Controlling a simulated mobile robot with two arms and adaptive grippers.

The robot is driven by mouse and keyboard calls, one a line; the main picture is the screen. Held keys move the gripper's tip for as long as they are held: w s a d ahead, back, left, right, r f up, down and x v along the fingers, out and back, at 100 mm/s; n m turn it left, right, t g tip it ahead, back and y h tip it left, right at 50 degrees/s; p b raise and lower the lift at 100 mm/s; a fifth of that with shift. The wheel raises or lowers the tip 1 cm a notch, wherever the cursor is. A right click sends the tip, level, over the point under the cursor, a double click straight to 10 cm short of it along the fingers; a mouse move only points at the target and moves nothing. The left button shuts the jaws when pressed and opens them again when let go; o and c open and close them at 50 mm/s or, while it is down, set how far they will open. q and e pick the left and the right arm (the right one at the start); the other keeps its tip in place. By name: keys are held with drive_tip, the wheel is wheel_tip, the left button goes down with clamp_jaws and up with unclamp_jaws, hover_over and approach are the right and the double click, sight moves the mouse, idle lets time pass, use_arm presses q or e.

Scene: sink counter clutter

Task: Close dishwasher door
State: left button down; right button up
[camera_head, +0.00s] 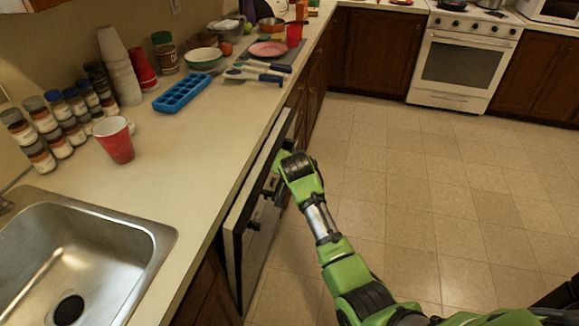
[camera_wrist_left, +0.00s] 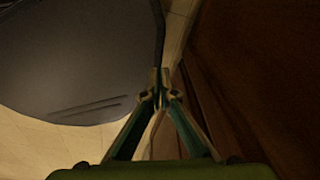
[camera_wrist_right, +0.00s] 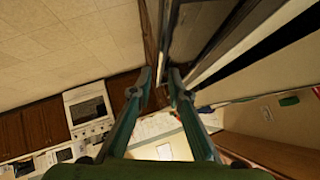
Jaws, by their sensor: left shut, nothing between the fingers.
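The dishwasher door (camera_head: 262,235) is under the counter in the head view. It stands nearly upright, with its pale top edge a little out from the cabinet fronts. My right gripper (camera_head: 283,157) is at the upper far part of the door; the arm hides some of the front. In the right wrist view its fingers (camera_wrist_right: 160,76) are apart and nothing shows held; a dark panel lies close beside the right finger. I cannot tell whether they touch. My left gripper (camera_wrist_left: 159,76) shows only in its wrist view, its fingertips together and empty, beside a brown wooden surface.
The countertop (camera_head: 215,135) holds a red cup (camera_head: 114,140), a blue ice tray (camera_head: 183,92), several jars and dishes. A steel sink (camera_head: 130,232) is at near left. The tiled floor (camera_head: 420,190) is clear toward the oven (camera_head: 463,62).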

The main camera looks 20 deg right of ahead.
drive_tip(key=v, duration=0.6)
drive_tip(key=shift+s+a+r, duration=0.1)
drive_tip(key=shift+r, duration=0.05)
